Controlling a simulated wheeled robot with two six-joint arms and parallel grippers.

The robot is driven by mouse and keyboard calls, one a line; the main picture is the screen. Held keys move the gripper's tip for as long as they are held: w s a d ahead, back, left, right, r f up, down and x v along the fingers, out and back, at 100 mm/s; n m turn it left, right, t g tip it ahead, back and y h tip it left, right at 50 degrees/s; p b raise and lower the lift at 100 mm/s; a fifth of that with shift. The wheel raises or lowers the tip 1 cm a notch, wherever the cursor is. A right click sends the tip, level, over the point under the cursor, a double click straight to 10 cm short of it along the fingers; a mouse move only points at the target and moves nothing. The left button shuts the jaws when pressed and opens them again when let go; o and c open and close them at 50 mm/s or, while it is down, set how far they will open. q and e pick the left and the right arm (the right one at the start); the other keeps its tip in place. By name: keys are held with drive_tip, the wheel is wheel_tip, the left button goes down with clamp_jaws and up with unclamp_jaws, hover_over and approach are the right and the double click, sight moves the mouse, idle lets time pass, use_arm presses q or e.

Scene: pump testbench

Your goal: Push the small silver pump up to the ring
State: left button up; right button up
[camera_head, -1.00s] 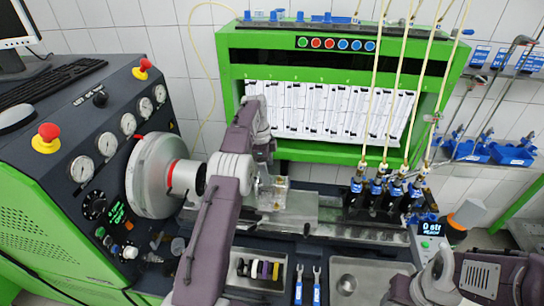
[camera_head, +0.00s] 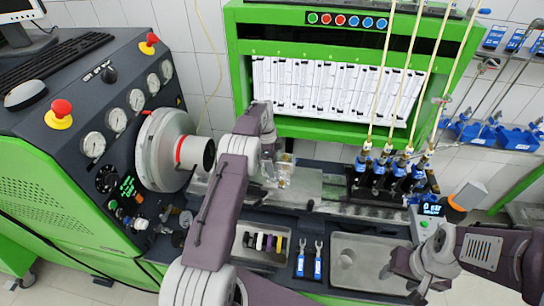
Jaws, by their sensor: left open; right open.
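The small silver pump (camera_head: 286,174) sits on the bench rail right of the big silver drum. It is small and partly hidden by my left arm. The drum (camera_head: 158,150) carries a red ring (camera_head: 181,151) and a dark-ended hub facing the pump. My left gripper (camera_head: 268,170) reaches in from below and stands at the pump's left side, between it and the hub. Its fingers are hard to make out, and I cannot tell whether they touch the pump. My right gripper (camera_head: 388,272) is open and empty over the front right, by the sink-like tray.
Injectors with hoses (camera_head: 392,170) stand right of the rail. The control cabinet (camera_head: 60,130) fills the left.

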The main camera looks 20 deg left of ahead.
use_arm(q)
drive_tip(key=shift+d, duration=0.1)
clamp_jaws()
drive_tip(key=shift+s+a, duration=0.1)
drive_tip(key=shift+a, duration=0.1)
idle(0.5)
drive_tip(key=shift+s+a, duration=0.25)
drive_tip(key=shift+a, duration=0.7)
drive_tip(key=shift+a, duration=0.15)
drive_tip(key=shift+s+a+b, duration=0.25)
drive_tip(key=shift+a+b, duration=0.05)
drive_tip(key=shift+a, duration=0.65)
drive_tip(key=shift+a, duration=0.15)
drive_tip(key=shift+s+a, duration=0.25)
drive_tip(key=shift+a, duration=0.45)
